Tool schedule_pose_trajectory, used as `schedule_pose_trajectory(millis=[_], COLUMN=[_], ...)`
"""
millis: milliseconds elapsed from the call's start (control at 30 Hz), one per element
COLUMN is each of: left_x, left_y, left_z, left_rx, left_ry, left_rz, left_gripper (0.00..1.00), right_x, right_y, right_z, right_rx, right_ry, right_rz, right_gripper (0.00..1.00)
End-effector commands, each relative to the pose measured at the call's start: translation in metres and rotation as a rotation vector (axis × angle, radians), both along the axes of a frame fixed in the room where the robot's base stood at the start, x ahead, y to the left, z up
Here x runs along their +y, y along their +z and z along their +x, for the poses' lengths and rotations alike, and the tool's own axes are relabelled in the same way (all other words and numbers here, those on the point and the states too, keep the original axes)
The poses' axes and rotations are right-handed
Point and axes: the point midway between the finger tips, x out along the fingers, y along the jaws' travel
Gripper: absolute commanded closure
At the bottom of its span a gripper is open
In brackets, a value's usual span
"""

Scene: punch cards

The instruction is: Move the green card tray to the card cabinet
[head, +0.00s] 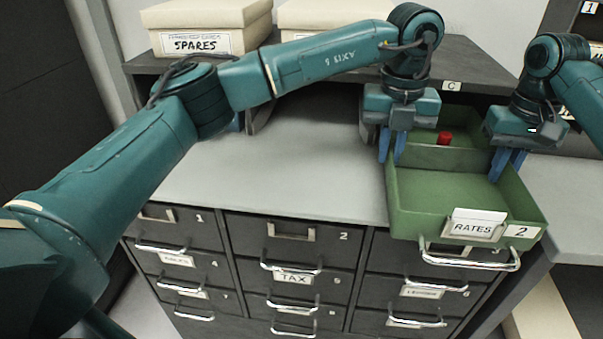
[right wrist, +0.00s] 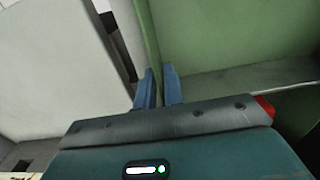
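The green card tray (head: 440,186) is at the right end of the grey cabinet top in the head view. My left gripper (head: 393,148) is shut on the tray's left wall. My right gripper (head: 508,165) is shut on its right wall; the right wrist view shows its blue fingers (right wrist: 159,88) on both sides of the green wall. I cannot tell whether the tray rests or hangs just above the surface. The card cabinet (head: 290,245) has several dark labelled drawers.
A red knob (head: 444,138) shows inside the tray's rear part. The grey cabinet top (head: 290,165) left of the tray is clear. Another light surface (head: 572,205) lies to the right.

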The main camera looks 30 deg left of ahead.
Motion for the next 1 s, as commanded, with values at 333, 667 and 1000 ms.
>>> schedule_pose_trajectory(millis=[333,667,1000], left_x=[0.0,-0.001,-0.001], left_y=[-0.01,0.017,0.069], left_z=[-0.004,-0.003,-0.002], left_rx=[0.028,0.017,0.004], left_ry=[-0.001,-0.001,0.0], left_rz=[0.008,0.006,0.002], left_gripper=[0.75,0.75,0.75], right_x=[0.002,0.002,0.002], right_y=[0.001,0.001,0.002], right_z=[0.0,0.0,0.0], right_rx=[-0.003,-0.004,-0.004], right_ry=[0.003,0.004,0.004], right_rz=[0.003,0.004,0.004], right_gripper=[0.75,0.75,0.75])
